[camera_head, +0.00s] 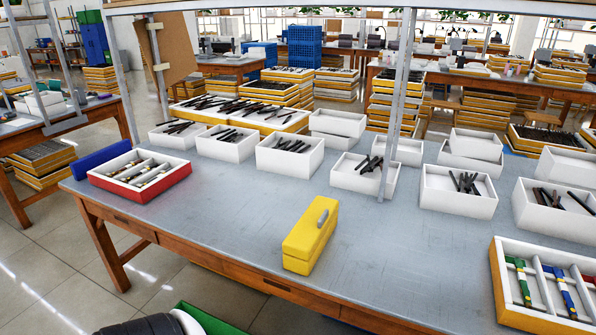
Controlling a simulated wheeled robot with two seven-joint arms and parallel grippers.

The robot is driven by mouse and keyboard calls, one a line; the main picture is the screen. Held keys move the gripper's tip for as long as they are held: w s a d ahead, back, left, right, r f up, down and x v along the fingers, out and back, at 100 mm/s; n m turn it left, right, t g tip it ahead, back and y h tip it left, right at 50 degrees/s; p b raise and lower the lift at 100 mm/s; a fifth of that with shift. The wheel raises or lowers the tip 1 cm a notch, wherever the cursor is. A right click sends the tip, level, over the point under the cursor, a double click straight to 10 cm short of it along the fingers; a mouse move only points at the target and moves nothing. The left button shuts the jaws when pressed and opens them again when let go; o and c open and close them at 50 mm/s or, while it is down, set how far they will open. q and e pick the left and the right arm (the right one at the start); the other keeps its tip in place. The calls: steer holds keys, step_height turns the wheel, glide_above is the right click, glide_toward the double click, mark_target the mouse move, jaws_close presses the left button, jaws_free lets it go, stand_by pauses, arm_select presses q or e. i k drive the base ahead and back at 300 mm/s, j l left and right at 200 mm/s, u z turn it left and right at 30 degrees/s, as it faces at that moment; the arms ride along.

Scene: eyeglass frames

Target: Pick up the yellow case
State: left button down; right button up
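The yellow case (304,243) is a long closed box with a small grey piece on its top. It lies at the front edge of the grey-topped table (240,220), with its long side running from front to back, tilted slightly right. Nothing touches it. Neither of my grippers is in view.
A red-sided divided tray (140,197) stands at the table's left end, and a yellow-sided divided tray (508,306) at the right front. Several white bins (288,162) of dark parts line the back. A thin metal post (398,105) rises behind the case. The tabletop around the case is clear.

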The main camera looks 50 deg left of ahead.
mark_target(304, 246)
steer(key=u, duration=0.4)
steer(key=j+u, duration=0.15)
steer(key=u, duration=0.7)
steer(key=j+u, duration=0.15)
steer(key=u, duration=0.25)
steer(key=k+l+u, duration=0.1)
steer(key=l+u, duration=0.25)
steer(key=k+l+u, duration=0.1)
steer(key=l+u, duration=0.25)
steer(key=k+l+u, duration=0.15)
steer(key=u, duration=0.2)
